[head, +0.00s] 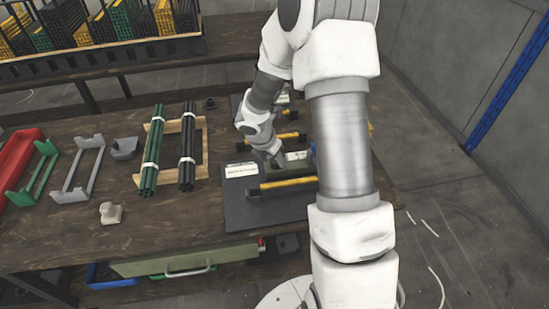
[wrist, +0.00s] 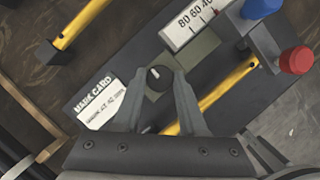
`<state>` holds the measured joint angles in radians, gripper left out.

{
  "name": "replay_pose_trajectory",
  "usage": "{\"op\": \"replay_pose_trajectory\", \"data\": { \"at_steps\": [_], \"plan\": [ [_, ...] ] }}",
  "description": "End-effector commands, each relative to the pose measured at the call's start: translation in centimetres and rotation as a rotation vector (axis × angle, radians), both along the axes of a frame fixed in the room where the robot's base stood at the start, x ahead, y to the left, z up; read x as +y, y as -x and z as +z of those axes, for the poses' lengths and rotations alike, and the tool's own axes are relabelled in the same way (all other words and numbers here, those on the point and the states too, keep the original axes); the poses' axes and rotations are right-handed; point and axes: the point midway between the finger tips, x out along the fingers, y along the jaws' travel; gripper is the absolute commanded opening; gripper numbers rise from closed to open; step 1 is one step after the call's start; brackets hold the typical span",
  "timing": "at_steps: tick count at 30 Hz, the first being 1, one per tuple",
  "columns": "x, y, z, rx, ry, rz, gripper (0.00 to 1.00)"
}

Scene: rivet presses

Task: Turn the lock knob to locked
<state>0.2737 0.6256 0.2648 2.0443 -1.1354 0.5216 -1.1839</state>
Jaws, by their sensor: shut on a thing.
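The lock knob (wrist: 158,77) is a small round black knob with a white pointer mark, seen in the wrist view on a grey-green block. My gripper (wrist: 160,88) is shut on it, one finger on each side. The white mark points up and slightly left in the wrist view. In the head view my gripper (head: 275,157) is low over the near press's dark base plate (head: 238,213), and the knob is hidden there.
A yellow handle bar (wrist: 220,88) runs close beside the right finger. A white card (wrist: 103,113), a numbered scale (wrist: 191,22), a blue knob (wrist: 260,8) and a red knob (wrist: 297,60) surround it. Tied green rods (head: 152,150) and black rods (head: 187,148) lie left on the table.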

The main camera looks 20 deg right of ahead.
Motion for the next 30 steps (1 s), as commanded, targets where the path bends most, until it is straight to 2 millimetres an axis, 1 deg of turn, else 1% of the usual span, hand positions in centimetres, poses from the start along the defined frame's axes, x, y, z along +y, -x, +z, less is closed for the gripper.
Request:
{"op": "replay_pose_trajectory", "data": {
  "at_steps": [8,30],
  "plan": [
    [0.15,-0.08,0.08,0.003,-0.001,-0.155,0.00],
    [0.19,-0.55,0.01,0.001,-0.002,-0.850,0.00]
  ]
}}
